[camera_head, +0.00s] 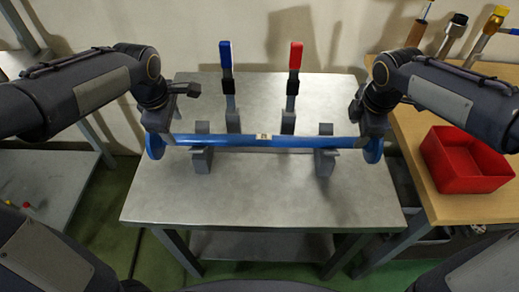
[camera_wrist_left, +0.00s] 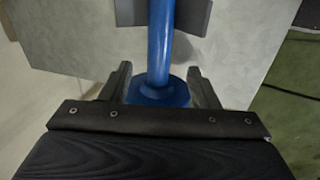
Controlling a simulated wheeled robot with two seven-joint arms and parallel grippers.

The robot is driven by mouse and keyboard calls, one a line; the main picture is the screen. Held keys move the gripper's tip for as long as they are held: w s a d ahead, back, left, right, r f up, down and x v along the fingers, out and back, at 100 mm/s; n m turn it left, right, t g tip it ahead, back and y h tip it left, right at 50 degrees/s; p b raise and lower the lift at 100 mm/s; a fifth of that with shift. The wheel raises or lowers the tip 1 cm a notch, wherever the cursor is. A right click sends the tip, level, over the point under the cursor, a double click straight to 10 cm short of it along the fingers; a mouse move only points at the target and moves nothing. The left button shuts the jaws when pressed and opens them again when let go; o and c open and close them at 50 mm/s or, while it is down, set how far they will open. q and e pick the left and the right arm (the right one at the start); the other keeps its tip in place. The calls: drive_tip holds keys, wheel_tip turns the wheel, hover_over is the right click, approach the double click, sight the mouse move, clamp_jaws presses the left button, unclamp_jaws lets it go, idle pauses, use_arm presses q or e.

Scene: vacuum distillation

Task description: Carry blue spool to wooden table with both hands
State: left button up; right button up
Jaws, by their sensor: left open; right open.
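The blue spool (camera_head: 240,141) is a long blue bar with a round flange at each end. It lies level across two grey holders (camera_head: 202,158) on the grey metal table. In the left wrist view the open fingers (camera_wrist_left: 162,88) stand on either side of the spool (camera_wrist_left: 160,45), with a gap at each side. My right gripper (camera_head: 373,135) is open at the right end beside the right flange; its fingertips are partly hidden. The wooden table (camera_head: 480,207) stands at the right.
A red bin (camera_head: 465,160) sits on the wooden table, with several tools at its back. A blue-handled clamp (camera_head: 227,75) and a red-handled clamp (camera_head: 293,75) stand upright behind the spool. The front of the metal table (camera_head: 262,205) is clear.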

sight(179, 137)
drive_tip(key=shift+w+a+f, duration=0.1)
drive_tip(key=shift+w, duration=0.15)
use_arm(q)
drive_tip(key=shift+a, duration=0.1)
use_arm(e)
drive_tip(key=shift+s, duration=0.1)
use_arm(q)
drive_tip(key=shift+x, duration=3.95)
use_arm(e)
drive_tip(key=shift+x, duration=3.85)
use_arm(q)
clamp_jaws()
use_arm(e)
clamp_jaws()
